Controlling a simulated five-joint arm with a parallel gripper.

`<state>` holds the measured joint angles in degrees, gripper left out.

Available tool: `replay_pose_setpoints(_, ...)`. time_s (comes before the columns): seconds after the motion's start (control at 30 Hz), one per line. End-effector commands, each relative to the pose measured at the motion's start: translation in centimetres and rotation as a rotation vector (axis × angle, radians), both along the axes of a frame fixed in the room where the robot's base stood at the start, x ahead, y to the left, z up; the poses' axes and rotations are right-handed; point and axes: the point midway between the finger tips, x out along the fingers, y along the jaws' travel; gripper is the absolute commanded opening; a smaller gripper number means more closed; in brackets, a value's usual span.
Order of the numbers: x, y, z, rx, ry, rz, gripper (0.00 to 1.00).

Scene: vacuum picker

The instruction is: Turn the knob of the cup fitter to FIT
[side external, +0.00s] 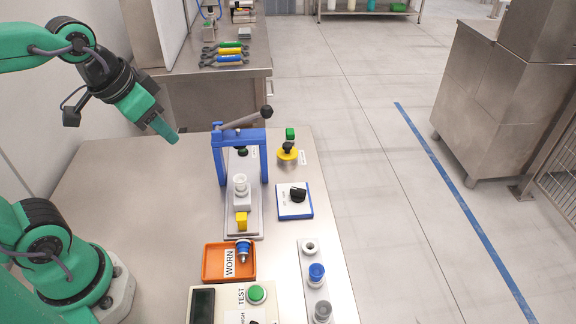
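A blue arch-shaped frame (218,165) with a black-ended lever (243,120) stands on a grey plate on the steel table; it looks like the cup fitter. A white panel with a blue border and a black knob (298,195) sits to its right. The panel's lettering is too small to read, so I cannot tell the knob's setting. A second black knob (288,147) on a yellow disc sits behind the panel, with a small label beside it. My gripper (168,134) is raised at the left of the arch, apart from everything. Its fingers look close together, but the gap is not clear.
A white cup-like part (240,184) and a yellow block (241,221) sit on the fitter's plate. An orange tray marked WORN (215,275), a TEST box with a green button (257,294) and a grey cup rack (306,268) are in front. The table's left is clear.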

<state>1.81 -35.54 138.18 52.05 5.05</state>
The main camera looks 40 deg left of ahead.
Motion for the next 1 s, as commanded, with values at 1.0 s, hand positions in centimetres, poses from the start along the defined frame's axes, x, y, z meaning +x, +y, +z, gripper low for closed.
replay_pose_setpoints(1.0, 16.6, -8.7, -6.4, 0.191, 0.279, -0.702, 0.36)
